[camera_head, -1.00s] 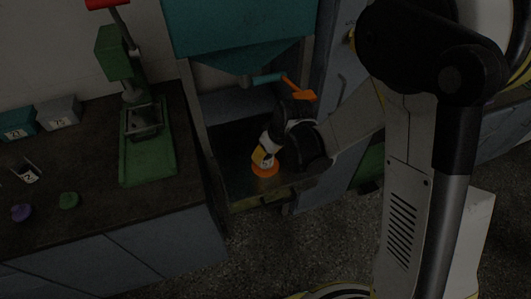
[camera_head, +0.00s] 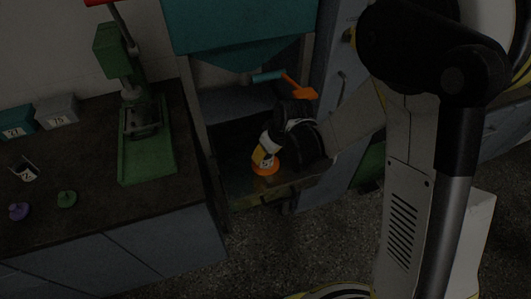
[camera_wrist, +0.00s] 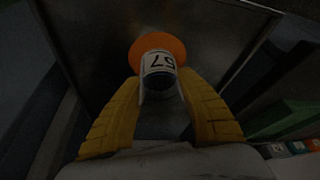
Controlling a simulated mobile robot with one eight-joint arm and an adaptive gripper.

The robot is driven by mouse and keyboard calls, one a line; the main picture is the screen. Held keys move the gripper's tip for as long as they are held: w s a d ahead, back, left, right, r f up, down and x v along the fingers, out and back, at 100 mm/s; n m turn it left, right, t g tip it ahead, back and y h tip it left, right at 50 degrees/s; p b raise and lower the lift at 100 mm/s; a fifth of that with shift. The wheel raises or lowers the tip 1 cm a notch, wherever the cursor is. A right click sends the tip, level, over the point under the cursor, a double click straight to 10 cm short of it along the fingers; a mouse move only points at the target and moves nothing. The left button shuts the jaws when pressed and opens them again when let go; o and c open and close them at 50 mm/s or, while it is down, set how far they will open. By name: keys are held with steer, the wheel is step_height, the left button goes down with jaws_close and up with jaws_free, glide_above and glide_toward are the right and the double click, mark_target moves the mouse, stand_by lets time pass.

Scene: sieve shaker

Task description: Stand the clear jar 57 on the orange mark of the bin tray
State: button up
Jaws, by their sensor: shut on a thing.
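The jar 57 (camera_wrist: 158,64), with a white label, stands between the yellow fingers of my gripper (camera_wrist: 160,92) in the wrist view. In the head view the jar (camera_head: 266,160) is partly hidden by my gripper (camera_head: 268,150), which is shut on it from the upper right. The orange mark (camera_wrist: 138,46) is a round disc on the dark tray floor. Its edge also shows below the jar in the head view (camera_head: 265,170). The jar is over or on the mark; I cannot tell whether its base touches. The bin tray (camera_head: 240,204) lies under the teal hopper.
The teal hopper (camera_head: 240,35) with its orange-handled valve (camera_head: 300,87) hangs close above my gripper. A bench with a green press (camera_head: 147,150), small boxes 21 (camera_head: 17,122) and 75 (camera_head: 58,111), and two knobs stands at the left. The tray's left part is clear.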

steer(key=shift+f+b, duration=0.15)
steer(key=shift+b, duration=0.15)
stand_by(0.6)
steer(key=o, duration=1.4)
steer(key=v, duration=1.2)
steer(key=shift+w, duration=0.1)
steer(key=s+d+r+m+t+h, duration=0.1)
steer(key=s+d+r+m, duration=0.1)
steer(key=s+d+r, duration=0.1)
steer(key=s+d+r+m+t+h, duration=0.1)
steer(key=s+d+r+m, duration=0.1)
steer(key=s+d, duration=0.3)
steer(key=s+d+r+m+t, duration=0.1)
steer(key=s+d+r+m, duration=0.2)
steer(key=s, duration=0.3)
steer(key=shift+d+r+h, duration=0.4)
steer(key=shift+d+r, duration=0.1)
steer(key=shift+d, duration=0.35)
